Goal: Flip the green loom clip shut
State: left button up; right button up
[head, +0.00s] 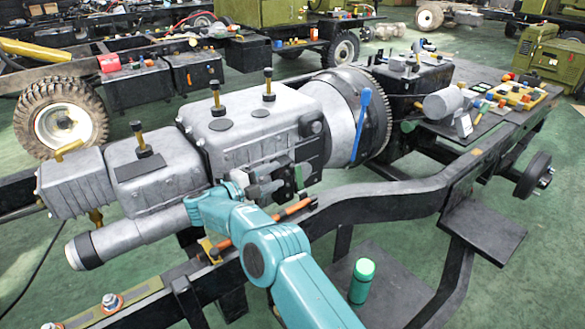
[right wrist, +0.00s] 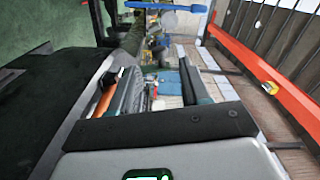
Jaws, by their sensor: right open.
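A small green piece (head: 299,177), which may be the loom clip, shows at the side of the grey gearbox (head: 245,135), close to my right gripper's fingers. It is too small and partly covered to tell whether it is open. An orange loom (head: 297,208) runs along the dark frame rail, partly hidden by my right arm. It probably shows as an orange length in the right wrist view (right wrist: 103,100). My right gripper (head: 283,180) is beside the gearbox, above the rail. In the right wrist view its fingers (right wrist: 156,85) stand apart, with nothing clearly between them. My left gripper is out of view.
A green cylinder (head: 362,280) stands on the low dark step under the rail. A blue-handled lever (head: 361,115) rises beside the bell housing. Several tools and parts lie on the tray (head: 510,100) at right. Green floor is open at far right.

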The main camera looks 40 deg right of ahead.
aim_at(293, 170)
jog(key=d, duration=0.7)
jog(key=shift+s+d, duration=0.15)
jog(key=shift+s, duration=0.2)
jog(key=shift+c, duration=0.4)
grip_shut()
